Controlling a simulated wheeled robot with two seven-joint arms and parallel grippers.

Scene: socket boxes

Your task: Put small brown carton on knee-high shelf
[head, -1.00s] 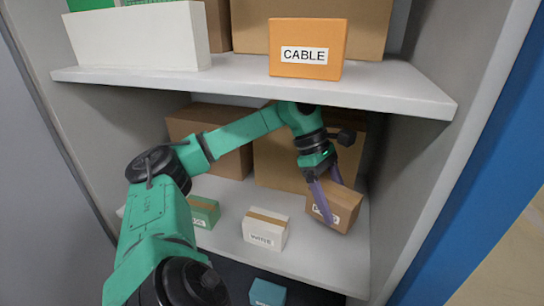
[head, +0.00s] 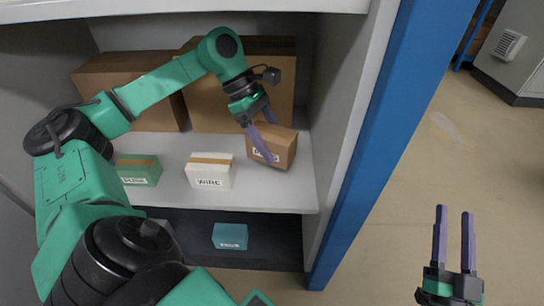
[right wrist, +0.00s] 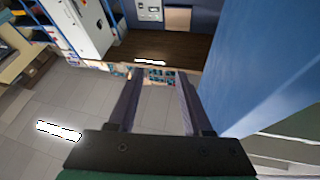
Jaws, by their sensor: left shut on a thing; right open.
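The small brown carton (head: 283,148) is at the right end of the middle shelf (head: 250,196) in the head view, slightly tilted. My left gripper (head: 263,145) is shut on it, with its purple fingers across the carton's left part and label. The carton is at or just above the shelf surface; I cannot tell whether it touches. My right gripper (head: 454,215) is open and empty over the floor, right of the cabinet. Its fingers also show apart in the right wrist view (right wrist: 158,95).
A white WIRE box (head: 210,175) and a green box (head: 138,174) stand left of the carton. Large brown cartons (head: 130,85) stand behind. A teal box (head: 230,236) lies on the level below. The blue cabinet edge (head: 400,110) is close on the right.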

